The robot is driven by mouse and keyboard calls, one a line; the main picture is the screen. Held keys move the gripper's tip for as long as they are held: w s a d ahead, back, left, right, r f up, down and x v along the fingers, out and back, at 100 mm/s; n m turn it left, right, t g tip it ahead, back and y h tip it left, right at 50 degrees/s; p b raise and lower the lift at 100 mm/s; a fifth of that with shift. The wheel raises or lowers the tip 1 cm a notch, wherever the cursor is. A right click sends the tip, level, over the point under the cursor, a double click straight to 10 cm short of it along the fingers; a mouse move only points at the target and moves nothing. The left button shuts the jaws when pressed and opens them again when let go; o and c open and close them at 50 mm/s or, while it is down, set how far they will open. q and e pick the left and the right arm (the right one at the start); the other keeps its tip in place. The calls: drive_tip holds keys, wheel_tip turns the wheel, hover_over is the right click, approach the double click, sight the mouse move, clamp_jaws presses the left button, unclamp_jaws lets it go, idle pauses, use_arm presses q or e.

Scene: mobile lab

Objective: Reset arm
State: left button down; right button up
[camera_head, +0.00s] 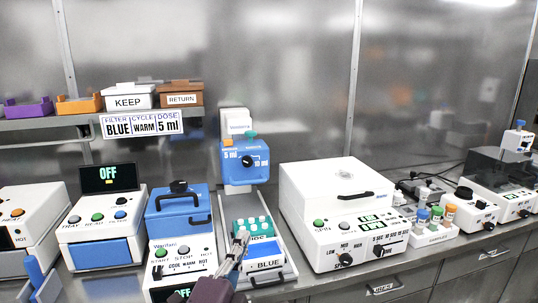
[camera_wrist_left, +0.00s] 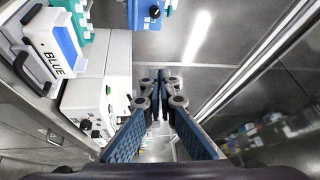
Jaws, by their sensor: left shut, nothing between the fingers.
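My left gripper (camera_head: 241,238) comes up from the bottom middle of the head view. It is in front of the white unit labelled BLUE (camera_head: 284,272), with its tips near the teal rack (camera_head: 240,228) there. In the left wrist view the left gripper (camera_wrist_left: 161,73) has its fingertips together and empty. That view looks along the bench toward the metal wall, with the BLUE unit (camera_wrist_left: 35,58) at upper left. I cannot tell whether the tips touch anything. My right gripper is in neither view.
A blue-lidded warmer (camera_head: 165,226) stands left of the gripper, and a white spinner box (camera_head: 322,195) right of it. A blue dispenser (camera_head: 232,165) hangs behind. A shelf (camera_head: 40,123) holds KEEP (camera_head: 128,101) and RETURN (camera_head: 181,99) bins. Open space lies above the bench.

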use_arm(q)
drive_tip(key=s+a+f+n+g+y, duration=0.2)
drive_tip(key=s+a+f+n+g, duration=0.3)
drive_tip(key=f, duration=0.6)
drive_tip(key=s+a+f+n+g+y, duration=0.3)
drive_tip(key=s+a+f+n, duration=0.25)
drive_tip(key=f, duration=0.55)
drive_tip(key=s+a+f+n+g, duration=0.2)
drive_tip(key=s+f+n+g, duration=0.15)
drive_tip(key=s+f, duration=0.45)
drive_tip(key=s+a+f+n+g, duration=0.2)
drive_tip(key=s+f+n+g, duration=0.15)
drive_tip(key=s, duration=0.85)
drive_tip(key=s+f+g+p, duration=0.1)
drive_tip(key=s+f+g, duration=0.15)
drive_tip(key=f, duration=2.35)
drive_tip(key=s+a+f+g+p, duration=0.1)
drive_tip(key=s+a+f, duration=0.2)
drive_tip(key=s+f, duration=1.1)
drive_tip(key=s, duration=0.3)
drive_tip(key=shift+s+f+m, duration=0.2)
drive_tip(key=shift+f+m, duration=0.1)
drive_tip(key=shift+m, duration=0.05)
drive_tip(key=c, duration=2.7)
unclamp_jaws()
drive_tip(key=shift+a, duration=0.1)
drive_tip(key=shift+c, duration=0.2)
